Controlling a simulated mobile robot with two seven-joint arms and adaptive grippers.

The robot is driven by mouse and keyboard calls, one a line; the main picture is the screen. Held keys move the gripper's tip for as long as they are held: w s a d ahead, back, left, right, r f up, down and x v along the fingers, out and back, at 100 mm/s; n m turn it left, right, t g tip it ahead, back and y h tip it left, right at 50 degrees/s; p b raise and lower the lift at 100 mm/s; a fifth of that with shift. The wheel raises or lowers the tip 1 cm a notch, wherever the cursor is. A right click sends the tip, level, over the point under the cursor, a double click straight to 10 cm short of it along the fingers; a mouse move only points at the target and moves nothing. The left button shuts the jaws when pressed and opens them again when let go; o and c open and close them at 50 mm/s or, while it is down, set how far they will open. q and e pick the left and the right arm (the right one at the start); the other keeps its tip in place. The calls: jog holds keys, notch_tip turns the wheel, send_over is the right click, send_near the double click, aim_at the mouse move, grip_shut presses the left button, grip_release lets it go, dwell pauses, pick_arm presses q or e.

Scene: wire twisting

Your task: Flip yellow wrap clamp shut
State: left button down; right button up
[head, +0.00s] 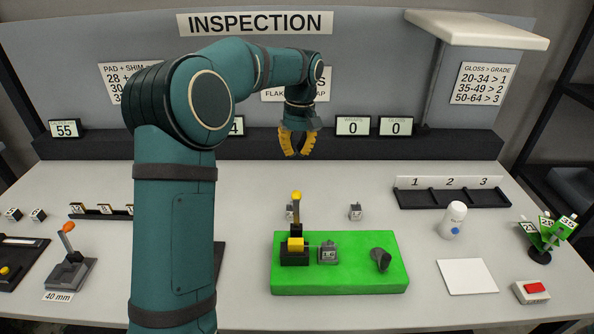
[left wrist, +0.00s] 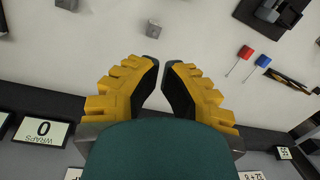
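The yellow wrap clamp (head: 295,244) stands on the green mat (head: 340,287). It has a black base, a yellow block and a black lever standing upright with a yellow knob (head: 296,196) on top. My left gripper (head: 297,153) hangs above the back of the table, behind and above the clamp, and touches nothing. In the left wrist view its two yellow fingers (left wrist: 160,66) are apart with nothing between them. I cannot make out the yellow clamp in the left wrist view. My right gripper is not in view.
A white bottle (head: 453,220), white pad (head: 467,276) and red-button box (head: 532,291) stand right. An orange-handled lever device (head: 69,262) stands left. My left arm hides part of the table.

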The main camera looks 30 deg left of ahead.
aim_at(296, 208)
pick_arm(q)
jog(key=s+d+f+b, duration=0.2)
jog(key=s+f, duration=0.1)
jog(key=f, duration=0.5)
jog(key=shift+s+d, duration=0.25)
jog(key=shift+s, duration=0.05)
jog(key=shift+r, duration=0.1)
jog(key=shift+b, duration=0.3)
